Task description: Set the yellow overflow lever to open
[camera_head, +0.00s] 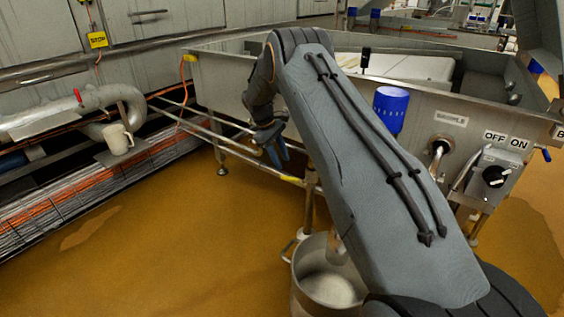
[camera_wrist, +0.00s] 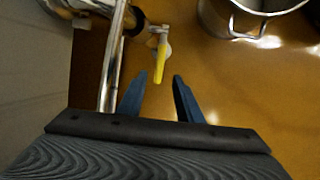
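The yellow lever (camera_wrist: 160,59) shows in the wrist view, attached to a pale fitting beside a metal rail. Its free end points toward my gripper (camera_wrist: 160,76) and appears between the two blue fingertips. The fingers are apart and touch nothing that I can see; how far the lever lies beyond them is unclear. In the head view my gripper (camera_head: 279,160) hangs beside the steel tank, fingers downward. A small yellow piece (camera_head: 290,178) on the pipe just below it looks like the lever. My arm hides part of the tank's side.
A metal pot (camera_head: 328,290) stands on the wet brown floor, also at the top right of the wrist view (camera_wrist: 240,22). The tank (camera_head: 222,85) has low rails beneath. An OFF/ON switch box (camera_head: 494,178) is at right.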

